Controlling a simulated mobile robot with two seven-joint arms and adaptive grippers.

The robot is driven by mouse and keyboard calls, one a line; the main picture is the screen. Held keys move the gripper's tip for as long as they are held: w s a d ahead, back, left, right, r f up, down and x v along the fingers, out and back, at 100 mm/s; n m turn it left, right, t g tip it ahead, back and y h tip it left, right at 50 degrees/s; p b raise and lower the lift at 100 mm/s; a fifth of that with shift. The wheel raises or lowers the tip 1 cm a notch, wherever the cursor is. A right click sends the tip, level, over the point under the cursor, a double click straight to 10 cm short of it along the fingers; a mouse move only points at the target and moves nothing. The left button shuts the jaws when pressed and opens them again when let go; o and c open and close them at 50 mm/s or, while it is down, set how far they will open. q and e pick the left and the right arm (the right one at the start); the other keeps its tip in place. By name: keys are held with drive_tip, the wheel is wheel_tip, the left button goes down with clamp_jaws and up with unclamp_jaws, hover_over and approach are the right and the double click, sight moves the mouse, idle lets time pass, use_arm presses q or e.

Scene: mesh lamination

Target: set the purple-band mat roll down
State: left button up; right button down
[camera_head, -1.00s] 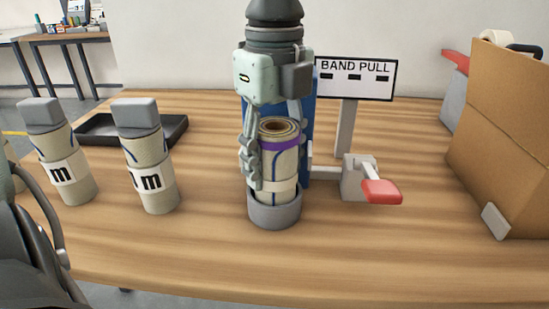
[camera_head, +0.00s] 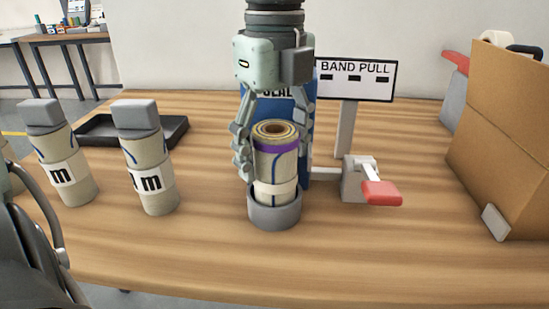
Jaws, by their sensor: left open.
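The purple-band mat roll (camera_head: 275,167) is beige with a purple band near its top and a blue line down its side. It stands upright in a round grey cup (camera_head: 275,214) on the wooden table. My left gripper (camera_head: 270,140) comes down from above, open, just over and around the roll's upper part. One finger is at the roll's left side with a small gap. My right gripper is not in view.
A blue "SEAL" unit stands behind the roll. A grey lever with a red handle (camera_head: 381,193) and a "BAND PULL" sign (camera_head: 354,79) are to its right. Two grey-capped rolls (camera_head: 150,180) and a black tray (camera_head: 95,128) are left. A cardboard box (camera_head: 505,140) is right.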

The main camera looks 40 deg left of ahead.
use_arm(q)
wheel_tip(320, 180, up, 10)
drive_tip(key=shift+s+d+r, duration=0.1)
drive_tip(key=shift+r, duration=0.1)
